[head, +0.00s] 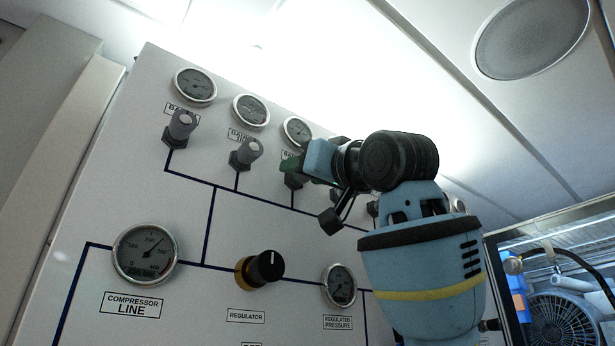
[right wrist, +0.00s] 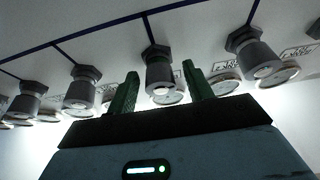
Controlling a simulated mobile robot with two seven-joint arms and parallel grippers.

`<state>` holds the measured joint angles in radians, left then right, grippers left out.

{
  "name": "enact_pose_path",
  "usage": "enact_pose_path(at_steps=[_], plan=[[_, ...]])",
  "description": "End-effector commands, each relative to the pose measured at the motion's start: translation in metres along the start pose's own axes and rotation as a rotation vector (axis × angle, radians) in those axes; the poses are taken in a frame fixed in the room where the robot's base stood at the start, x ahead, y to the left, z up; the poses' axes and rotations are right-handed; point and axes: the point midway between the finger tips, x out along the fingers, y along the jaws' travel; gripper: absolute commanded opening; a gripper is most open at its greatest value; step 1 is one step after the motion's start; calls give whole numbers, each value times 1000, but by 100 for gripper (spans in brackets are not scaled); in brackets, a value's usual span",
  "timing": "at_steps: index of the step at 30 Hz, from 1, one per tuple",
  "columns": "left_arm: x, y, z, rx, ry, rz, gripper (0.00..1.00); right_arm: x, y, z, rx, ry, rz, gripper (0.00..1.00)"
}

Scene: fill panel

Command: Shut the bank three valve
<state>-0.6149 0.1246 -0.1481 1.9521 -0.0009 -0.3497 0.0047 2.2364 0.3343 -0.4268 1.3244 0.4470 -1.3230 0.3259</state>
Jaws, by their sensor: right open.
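The bank three valve is the third grey knob from the left in the upper row of the panel; in the head view its dark base (head: 295,180) shows below my right gripper (head: 292,165), which hides much of the knob. In the right wrist view, a grey valve knob (right wrist: 159,76) stands between the two green fingers of my right gripper (right wrist: 160,72). The fingers are open, with a gap on each side of the knob. I cannot tell how deep the fingers reach along it. My left gripper is out of view.
The bank one valve (head: 180,128) and bank two valve (head: 245,153) stand to the left, with round gauges above. Another valve (head: 372,208) is close on the right, partly hidden by my arm. The regulator knob (head: 262,268) sticks out below. The ceiling is above.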

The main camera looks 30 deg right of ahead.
Motion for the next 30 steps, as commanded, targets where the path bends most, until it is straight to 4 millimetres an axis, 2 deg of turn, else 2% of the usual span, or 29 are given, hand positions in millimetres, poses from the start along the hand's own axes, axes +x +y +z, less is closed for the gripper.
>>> enact_pose_path(at_steps=[10, 20, 30], plan=[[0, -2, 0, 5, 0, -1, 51, 4, 0, 0, 0, 0, 0, 51], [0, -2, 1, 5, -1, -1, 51, 3, 0, 1, 0, 0, 0, 8], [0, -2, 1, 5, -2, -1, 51, 3, 0, 1, 47, -1, 19, 7]])
